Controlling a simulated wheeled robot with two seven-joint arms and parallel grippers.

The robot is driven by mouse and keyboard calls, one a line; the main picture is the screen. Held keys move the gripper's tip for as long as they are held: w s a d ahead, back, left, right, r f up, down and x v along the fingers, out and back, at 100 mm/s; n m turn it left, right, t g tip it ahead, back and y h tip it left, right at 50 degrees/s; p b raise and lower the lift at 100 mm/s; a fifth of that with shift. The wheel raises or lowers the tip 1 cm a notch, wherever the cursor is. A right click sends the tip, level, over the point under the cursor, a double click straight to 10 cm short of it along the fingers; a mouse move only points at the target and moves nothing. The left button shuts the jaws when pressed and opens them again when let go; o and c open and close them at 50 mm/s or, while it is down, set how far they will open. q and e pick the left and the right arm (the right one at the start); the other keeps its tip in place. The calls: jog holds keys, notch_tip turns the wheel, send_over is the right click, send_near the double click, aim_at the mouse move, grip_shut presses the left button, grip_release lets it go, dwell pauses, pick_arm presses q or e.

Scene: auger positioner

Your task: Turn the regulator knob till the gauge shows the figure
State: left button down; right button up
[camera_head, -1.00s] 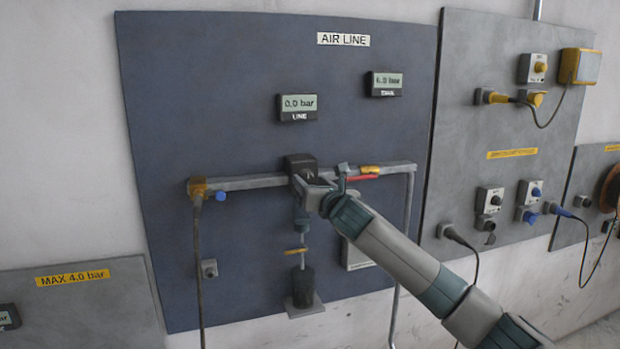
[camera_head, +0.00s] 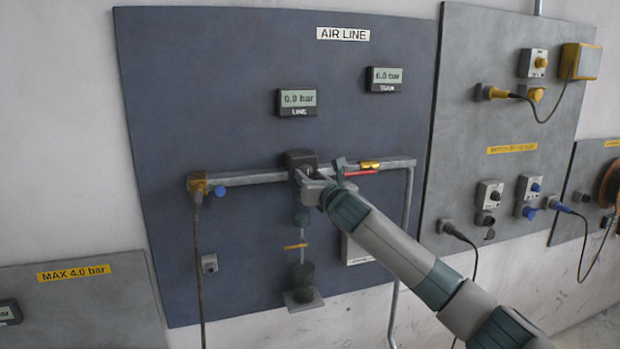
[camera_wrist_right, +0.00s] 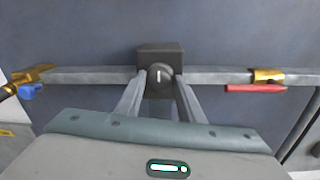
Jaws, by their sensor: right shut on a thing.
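The regulator (camera_head: 301,159) is a dark block on the grey pipe of the air line panel. In the right wrist view its round knob (camera_wrist_right: 160,77) faces me, with a pale mark standing about upright. My right gripper (camera_head: 303,178) is shut on the knob, one finger on each side; it also shows in the right wrist view (camera_wrist_right: 160,84). The gauge labelled LINE (camera_head: 297,101) seems to read 0.0 bar, though its first figure is blurred. A second gauge (camera_head: 384,79), its label blurred, seems to read 6.0 bar. My left gripper is not in view.
A yellow sign at lower left (camera_head: 73,275) reads MAX 4.0 bar. A brass valve with a red lever (camera_head: 362,171) sits on the pipe right of the regulator. A blue knob (camera_head: 220,191) is at left. Another panel (camera_head: 462,120) with plugs and cables stands at right.

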jog(key=shift+m, duration=0.5)
jog(key=m, duration=0.3)
jog(key=shift+m, duration=0.4)
jog(key=m+b, duration=0.1)
jog(key=m, duration=0.4)
jog(key=shift+a+m, duration=0.1)
jog(key=shift+m, duration=0.2)
jog(key=m+b, duration=0.1)
jog(key=m, duration=0.5)
jog(key=shift+r+h, duration=0.15)
jog(key=shift+h, duration=0.15)
jog(key=shift+r+m+t+b, duration=0.15)
jog(key=shift+m+t+b, duration=0.25)
jog(key=shift+m, duration=1.5)
jog(key=o, duration=0.9)
jog(key=shift+f, duration=0.2)
